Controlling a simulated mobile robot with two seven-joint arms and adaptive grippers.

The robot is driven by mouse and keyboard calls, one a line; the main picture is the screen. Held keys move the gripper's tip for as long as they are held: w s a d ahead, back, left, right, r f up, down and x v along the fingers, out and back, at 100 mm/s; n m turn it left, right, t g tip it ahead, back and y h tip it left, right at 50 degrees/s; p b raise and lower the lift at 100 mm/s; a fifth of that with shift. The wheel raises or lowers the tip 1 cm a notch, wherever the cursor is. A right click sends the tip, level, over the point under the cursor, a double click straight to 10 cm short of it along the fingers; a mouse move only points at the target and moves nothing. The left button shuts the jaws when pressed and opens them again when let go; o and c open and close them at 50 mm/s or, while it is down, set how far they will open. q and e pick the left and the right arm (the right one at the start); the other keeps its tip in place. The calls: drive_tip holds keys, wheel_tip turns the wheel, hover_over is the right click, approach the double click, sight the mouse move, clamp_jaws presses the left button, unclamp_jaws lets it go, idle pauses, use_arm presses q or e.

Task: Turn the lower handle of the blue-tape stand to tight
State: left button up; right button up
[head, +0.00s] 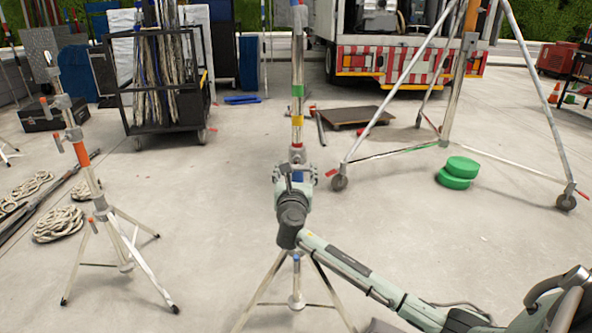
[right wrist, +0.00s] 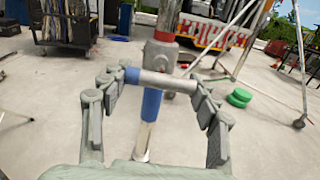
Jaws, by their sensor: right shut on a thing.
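The blue-tape stand (head: 297,133) stands upright on a tripod in the middle of the head view, with green and yellow bands higher on its pole. Its blue tape (right wrist: 151,104) shows below the grey collar in the right wrist view. The lower handle (right wrist: 168,84) is a short grey bar with a blue end, lying nearly level across the pole. My right gripper (head: 297,175) is at the collar, shut on this handle, with one finger at each end of the bar. In the head view the gripper hides most of the handle. My left gripper is not in view.
An orange-banded stand (head: 88,180) is at the left, near coiled ropes (head: 60,224). A black cart (head: 160,85) and a low dolly (head: 355,117) stand behind. A large wheeled stand (head: 455,100) and green discs (head: 458,172) are at the right. The floor between is clear.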

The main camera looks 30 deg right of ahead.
drive_tip(key=m, duration=0.4)
drive_tip(key=shift+a, duration=0.1)
drive_tip(key=shift+m, duration=1)
drive_tip(key=shift+m+b, duration=0.45)
drive_tip(key=shift+m, duration=0.45)
drive_tip(key=shift+w+m+b, duration=0.1)
drive_tip(key=shift+m+b, duration=0.2)
drive_tip(key=shift+m, duration=0.6)
drive_tip(key=shift+a+m, duration=0.1)
drive_tip(key=shift+m, duration=0.8)
use_arm(q)
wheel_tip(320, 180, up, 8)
drive_tip(key=b, duration=0.2)
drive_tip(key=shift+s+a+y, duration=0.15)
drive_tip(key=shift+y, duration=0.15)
use_arm(e)
drive_tip(key=shift+r+m, duration=0.15)
drive_tip(key=shift+m, duration=2.15)
